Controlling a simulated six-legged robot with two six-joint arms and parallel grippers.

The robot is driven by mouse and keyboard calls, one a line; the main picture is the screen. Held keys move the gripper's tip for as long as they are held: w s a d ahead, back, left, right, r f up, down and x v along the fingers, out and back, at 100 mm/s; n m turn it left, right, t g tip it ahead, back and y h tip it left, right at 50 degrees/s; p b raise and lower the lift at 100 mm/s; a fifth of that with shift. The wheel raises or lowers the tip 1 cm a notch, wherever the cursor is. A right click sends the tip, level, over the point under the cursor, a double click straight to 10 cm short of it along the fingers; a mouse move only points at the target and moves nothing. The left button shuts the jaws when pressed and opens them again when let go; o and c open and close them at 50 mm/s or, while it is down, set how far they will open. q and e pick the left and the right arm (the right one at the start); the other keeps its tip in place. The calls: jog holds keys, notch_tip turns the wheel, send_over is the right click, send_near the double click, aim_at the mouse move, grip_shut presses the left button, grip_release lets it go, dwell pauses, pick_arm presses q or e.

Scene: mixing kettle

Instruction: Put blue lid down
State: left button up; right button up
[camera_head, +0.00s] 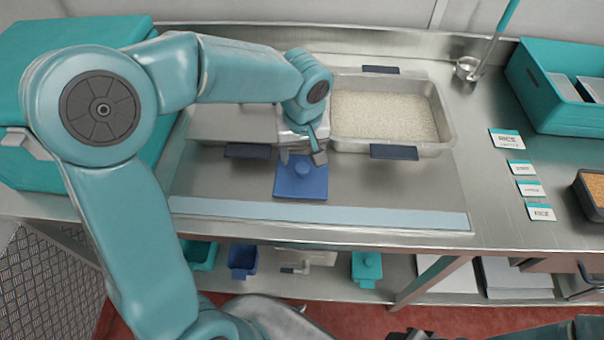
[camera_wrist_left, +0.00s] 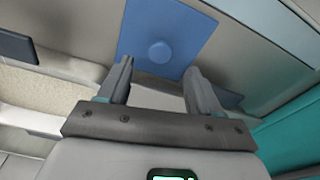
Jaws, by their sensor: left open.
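The blue lid (camera_head: 300,184) is a flat square with a round knob. It lies on the steel counter in front of the metal pans. In the left wrist view the blue lid (camera_wrist_left: 165,28) lies just beyond the fingertips. My left gripper (camera_head: 304,157) is at the lid's back edge, above it. In the left wrist view my left gripper (camera_wrist_left: 160,82) has its fingers apart with nothing between them. The knob is clear of the fingers. My right gripper cannot be made out; only dark and teal parts show at the bottom right.
A pan of pale grain (camera_head: 385,115) stands right behind the lid. A ladle (camera_head: 470,68), a teal crate (camera_head: 562,105) and white label cards (camera_head: 507,139) are at the right. A teal box (camera_head: 60,75) is at the left. Counter right of the lid is free.

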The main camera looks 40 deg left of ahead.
aim_at(302, 167)
pick_arm(q)
notch_tip(302, 167, down, 4)
jog(key=shift+w+a+f, duration=0.1)
jog(key=shift+w+f, duration=0.05)
jog(key=shift+f, duration=0.05)
jog(key=shift+r, duration=0.1)
jog(key=c, duration=0.3)
grip_shut()
notch_tip(302, 167, up, 18)
jog(key=p, duration=0.1)
